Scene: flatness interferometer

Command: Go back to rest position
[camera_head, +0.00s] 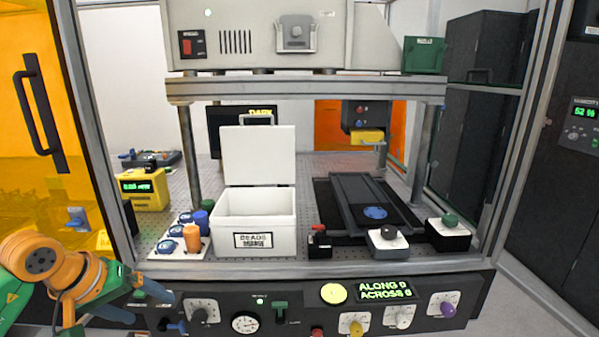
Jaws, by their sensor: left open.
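My left arm, with orange and dark links, comes in at the lower left. My left gripper (166,311) is open, in front of the left end of the dark control panel (300,308). Nothing shows between its fingers, and its dark tips partly blend with the panel. My right arm and gripper are not in view.
A white box (254,222) with its lid up stands on the perforated bench, beside a tray of blue and orange capped jars (192,238). A dark slide stage (372,200) lies to the right. Metal posts (420,150) and an orange door (35,130) frame the bay.

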